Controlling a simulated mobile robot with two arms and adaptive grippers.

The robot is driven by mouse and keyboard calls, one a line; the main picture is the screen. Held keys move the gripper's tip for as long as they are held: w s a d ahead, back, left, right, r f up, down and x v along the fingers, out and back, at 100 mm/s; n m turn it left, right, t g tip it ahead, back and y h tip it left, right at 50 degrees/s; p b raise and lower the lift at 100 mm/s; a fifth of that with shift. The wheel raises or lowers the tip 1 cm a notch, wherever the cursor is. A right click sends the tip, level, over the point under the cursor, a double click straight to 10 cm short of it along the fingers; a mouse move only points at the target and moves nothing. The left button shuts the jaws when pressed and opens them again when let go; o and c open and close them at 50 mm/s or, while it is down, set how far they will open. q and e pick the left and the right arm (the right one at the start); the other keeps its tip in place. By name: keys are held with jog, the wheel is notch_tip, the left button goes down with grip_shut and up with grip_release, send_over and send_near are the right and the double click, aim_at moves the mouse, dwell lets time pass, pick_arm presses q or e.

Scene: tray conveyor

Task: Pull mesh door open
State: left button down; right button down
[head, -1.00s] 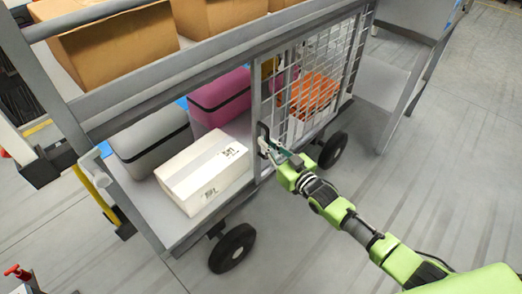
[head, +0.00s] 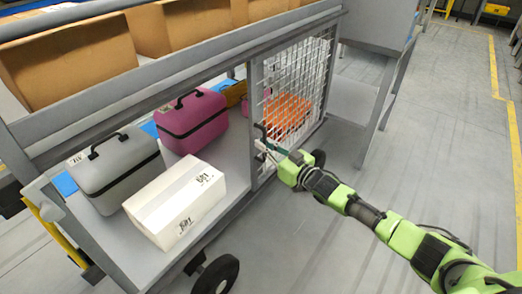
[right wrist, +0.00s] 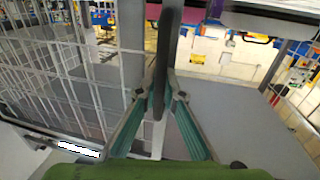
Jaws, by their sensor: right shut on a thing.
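The mesh door (head: 297,88) is a pale wire grid in a grey frame on the side of the cart. It looks closed in line with the cart side. A black upright handle (head: 261,134) sits at its left edge; it also shows in the right wrist view (right wrist: 164,50). My right gripper (head: 268,150) is shut on the handle. In the right wrist view, its teal fingers (right wrist: 163,92) close on the handle from both sides. The mesh (right wrist: 75,70) fills the left of that view. My left gripper is not in view.
The cart's lower deck holds a white box (head: 175,203), a grey case (head: 115,168) and a magenta case (head: 196,122). Orange goods (head: 285,117) show behind the mesh. Cardboard boxes (head: 68,60) stand above. The floor (head: 440,130) to the right is clear.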

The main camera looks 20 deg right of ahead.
jog(key=shift+d, duration=0.15)
jog(key=c, duration=2.2)
grip_release()
jog(key=shift+o, duration=0.2)
jog(key=v, duration=1.2)
